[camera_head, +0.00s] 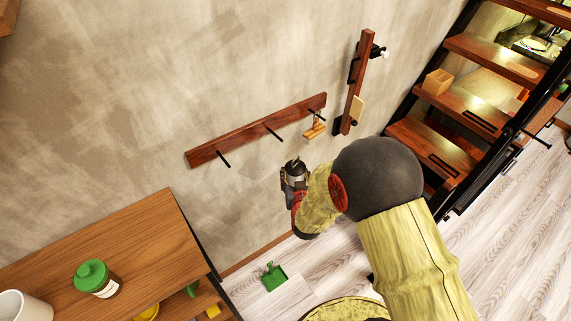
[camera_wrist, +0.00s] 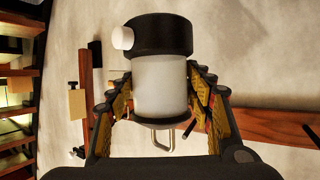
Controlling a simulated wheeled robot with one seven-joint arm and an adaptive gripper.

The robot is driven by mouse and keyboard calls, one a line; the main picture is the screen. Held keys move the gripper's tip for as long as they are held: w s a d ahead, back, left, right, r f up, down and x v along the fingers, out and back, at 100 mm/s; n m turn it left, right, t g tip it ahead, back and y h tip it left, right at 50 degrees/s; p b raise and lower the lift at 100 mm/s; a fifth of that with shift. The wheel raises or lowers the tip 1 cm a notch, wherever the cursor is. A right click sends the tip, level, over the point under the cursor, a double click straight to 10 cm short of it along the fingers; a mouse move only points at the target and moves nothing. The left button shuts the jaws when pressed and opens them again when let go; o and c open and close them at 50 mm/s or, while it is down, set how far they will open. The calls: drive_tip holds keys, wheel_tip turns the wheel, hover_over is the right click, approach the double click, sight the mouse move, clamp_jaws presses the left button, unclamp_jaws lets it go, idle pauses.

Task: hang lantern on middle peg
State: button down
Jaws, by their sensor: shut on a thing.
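The lantern is a pale cylinder with a black end and a wire handle. It shows in the wrist view (camera_wrist: 160,92) between my fingers, with the handle at the bottom of the picture. In the head view the lantern (camera_head: 294,171) is small and partly hidden by my gripper (camera_head: 293,186), which is shut on it. The dark wooden rail (camera_head: 205,153) is on the wall, up and left of my gripper. Its middle peg (camera_head: 273,133) is bare, and the lantern is apart from it. The wrist view also shows the rail (camera_wrist: 270,126) behind the lantern.
The left peg (camera_head: 224,160) is bare. A small wooden item (camera_head: 314,130) hangs at the right peg. An upright rail (camera_head: 356,85) with several items stands right of it.

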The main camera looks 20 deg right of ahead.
sight(293, 168)
drive_tip(key=r, duration=0.1)
drive_tip(key=w+r, duration=0.1)
drive_tip(key=r, duration=0.2)
drive_tip(key=shift+w+a, duration=0.25)
drive_tip(key=shift+a, duration=0.1)
drive_tip(key=w+a+f+b, duration=0.1)
drive_tip(key=w+a, duration=0.2)
drive_tip(key=w, duration=0.8)
drive_tip(key=shift+a+f+b, duration=0.3)
drive_tip(key=shift+f+b, duration=0.05)
drive_tip(key=shift+b, duration=0.05)
idle(0.8)
drive_tip(key=shift+w, duration=0.15)
idle(0.7)
drive_tip(key=c, duration=0.7)
unclamp_jaws()
